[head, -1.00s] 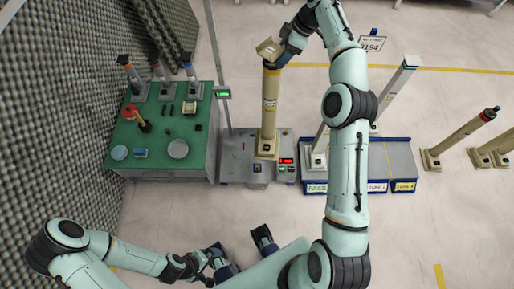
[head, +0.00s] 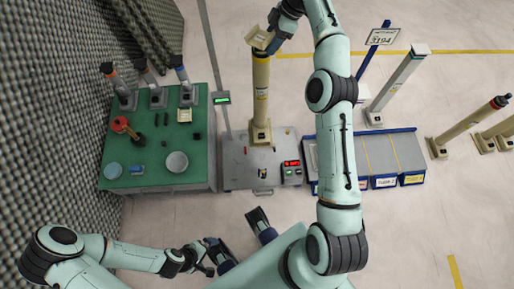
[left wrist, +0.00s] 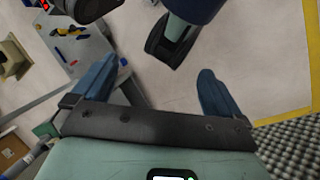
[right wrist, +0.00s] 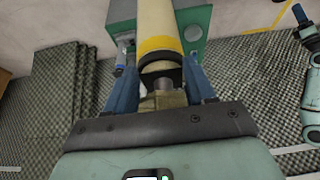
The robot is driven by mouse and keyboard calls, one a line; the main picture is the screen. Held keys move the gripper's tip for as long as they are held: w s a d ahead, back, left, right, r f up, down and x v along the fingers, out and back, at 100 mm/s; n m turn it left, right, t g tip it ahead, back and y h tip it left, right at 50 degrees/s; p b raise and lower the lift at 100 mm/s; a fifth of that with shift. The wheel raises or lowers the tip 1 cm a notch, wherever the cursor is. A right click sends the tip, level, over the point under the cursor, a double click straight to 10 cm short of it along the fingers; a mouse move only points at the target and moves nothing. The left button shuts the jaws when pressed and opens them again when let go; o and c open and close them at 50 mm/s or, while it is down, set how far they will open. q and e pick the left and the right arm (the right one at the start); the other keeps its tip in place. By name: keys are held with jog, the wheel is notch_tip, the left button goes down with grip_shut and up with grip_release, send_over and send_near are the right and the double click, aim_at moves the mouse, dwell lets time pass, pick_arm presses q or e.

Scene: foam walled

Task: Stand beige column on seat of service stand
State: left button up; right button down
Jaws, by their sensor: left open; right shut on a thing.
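The beige column (head: 260,95) stands nearly upright, its square foot over the rear part of the grey service stand (head: 238,172). I cannot tell whether the foot touches the stand; the foot hides the seat beneath it. My right gripper (head: 272,40) is shut on the column's top end. In the right wrist view the column (right wrist: 160,22), with a yellow band, runs away from between the fingers (right wrist: 162,88). My left gripper (head: 211,257) is low in the head view, open and empty, away from the column; its spread fingers (left wrist: 155,88) show in the left wrist view.
A green table (head: 150,170) with several short posts and dishes stands left of the stand. A thin pole (head: 213,70) rises between them. A grey bench (head: 385,152) with labels is at right, partly behind my right arm. More columns (head: 468,127) stand further right.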

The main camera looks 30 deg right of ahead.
pick_arm(q)
jog(key=w+a+f+t+y+b, duration=0.1)
jog(key=w+a+f+t+b, duration=0.2)
jog(key=w+f+b, duration=0.7)
jog(key=shift+w+a+f+n+t+y, duration=0.35)
jog(key=shift+w+a+f, duration=0.3)
jog(key=shift+a+f, duration=0.25)
pick_arm(e)
notch_tip(320, 180, down, 26)
jog(key=shift+w+r, duration=0.2)
pick_arm(q)
jog(key=shift+b, duration=0.3)
pick_arm(e)
jog(key=shift+f, duration=0.1)
jog(key=shift+c, duration=1.8)
grip_release()
jog(key=shift+s+f, duration=0.1)
jog(key=shift+f, duration=0.05)
pick_arm(q)
jog(key=shift+g, duration=0.65)
jog(key=s+r+p, duration=0.1)
jog(key=s+d+r, duration=0.1)
jog(key=s+d+p, duration=0.1)
jog(key=s, duration=0.1)
jog(key=shift+r+p, duration=0.3)
jog(key=shift+r, duration=0.1)
pick_arm(e)
jog(key=v, duration=1.2)
